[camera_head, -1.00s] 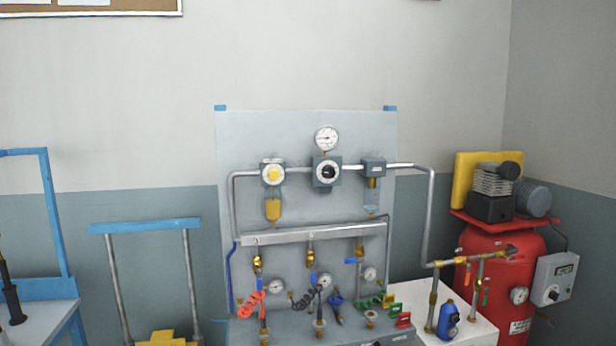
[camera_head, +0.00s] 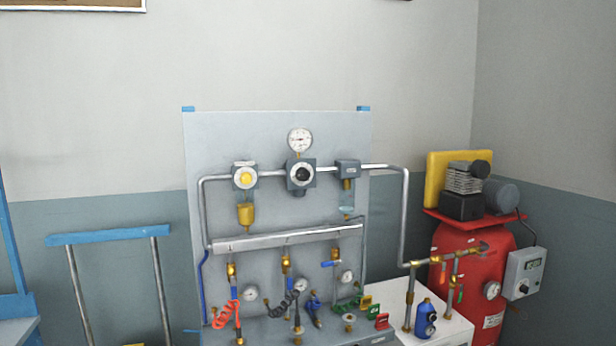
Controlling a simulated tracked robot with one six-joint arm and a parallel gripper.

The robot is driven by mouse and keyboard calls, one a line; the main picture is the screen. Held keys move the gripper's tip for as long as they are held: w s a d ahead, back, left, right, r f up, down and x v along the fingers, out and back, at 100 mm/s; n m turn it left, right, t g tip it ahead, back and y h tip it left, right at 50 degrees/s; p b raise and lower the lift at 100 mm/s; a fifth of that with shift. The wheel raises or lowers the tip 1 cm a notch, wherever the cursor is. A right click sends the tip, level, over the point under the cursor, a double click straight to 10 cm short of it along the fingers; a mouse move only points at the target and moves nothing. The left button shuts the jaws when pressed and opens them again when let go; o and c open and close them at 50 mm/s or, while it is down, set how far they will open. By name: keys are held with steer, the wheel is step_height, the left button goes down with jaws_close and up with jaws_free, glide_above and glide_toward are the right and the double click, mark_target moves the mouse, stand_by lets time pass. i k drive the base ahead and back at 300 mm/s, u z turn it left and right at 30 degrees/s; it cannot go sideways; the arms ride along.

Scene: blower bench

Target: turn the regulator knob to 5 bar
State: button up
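The regulator knob (camera_head: 302,174) is a black round knob on a pale dial ring, set in a dark grey square body in the middle of the upper pipe on the grey panel. A round white pressure gauge (camera_head: 300,140) stands right above it; its reading is too small to tell. My gripper is not in view, and nothing touches the knob.
A yellow-centred unit (camera_head: 245,177) sits left of the regulator and a grey block (camera_head: 347,169) right of it. Hoses, valves and small gauges crowd the lower panel. A red compressor tank (camera_head: 462,265) stands at right, a blue-barred frame (camera_head: 108,235) at left.

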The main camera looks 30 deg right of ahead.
mark_target(302, 175)
steer(key=i, duration=0.9)
steer(key=u, duration=0.05)
